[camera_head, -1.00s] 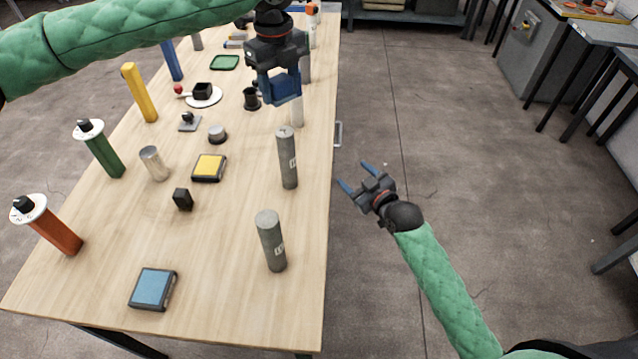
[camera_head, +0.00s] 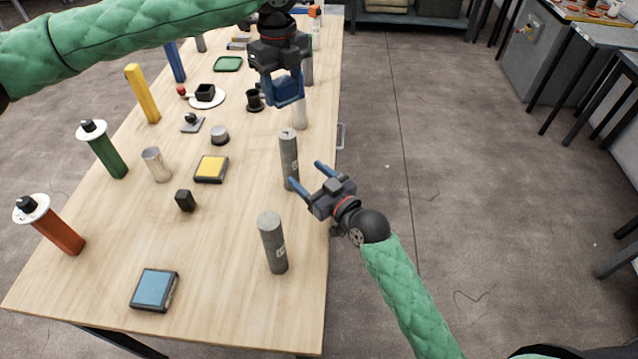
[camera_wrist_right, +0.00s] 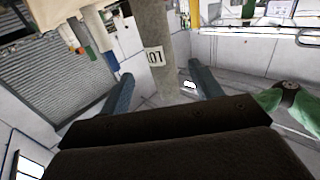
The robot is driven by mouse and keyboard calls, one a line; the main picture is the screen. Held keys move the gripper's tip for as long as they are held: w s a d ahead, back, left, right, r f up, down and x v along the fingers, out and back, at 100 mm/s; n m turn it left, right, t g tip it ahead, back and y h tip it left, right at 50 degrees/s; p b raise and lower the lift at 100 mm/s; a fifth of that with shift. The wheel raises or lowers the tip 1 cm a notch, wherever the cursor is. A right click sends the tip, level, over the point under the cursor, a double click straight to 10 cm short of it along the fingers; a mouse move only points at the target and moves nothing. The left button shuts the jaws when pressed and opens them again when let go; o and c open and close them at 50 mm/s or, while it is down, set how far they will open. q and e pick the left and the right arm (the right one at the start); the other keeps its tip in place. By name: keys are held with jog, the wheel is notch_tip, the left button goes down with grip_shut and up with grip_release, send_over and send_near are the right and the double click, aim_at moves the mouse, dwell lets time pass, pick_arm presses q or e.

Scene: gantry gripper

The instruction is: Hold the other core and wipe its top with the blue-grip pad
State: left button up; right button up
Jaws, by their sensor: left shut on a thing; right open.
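Two grey cylindrical cores stand upright near the table's right edge. The farther core (camera_head: 289,150) also shows in the right wrist view (camera_wrist_right: 153,45), with a label reading 07. The nearer core (camera_head: 271,243) stands closer to the front edge. My right gripper (camera_head: 304,171) is open beside the farther core, its fingers pointing toward it. In the right wrist view the core shows between and beyond the fingertips. My left gripper (camera_head: 286,96) is shut on a blue piece, apparently the grip of the blue-grip pad, held above the table. Its wiping face cannot be made out.
A blue-topped block (camera_head: 153,289), a yellow-topped block (camera_head: 211,168), a small black block (camera_head: 185,200) and a metal cup (camera_head: 156,164) lie to the left. Coloured posts line the table's left side.

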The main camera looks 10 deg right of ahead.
aim_at(295, 163)
jog(key=x, duration=0.8)
grip_shut()
dwell(0.4)
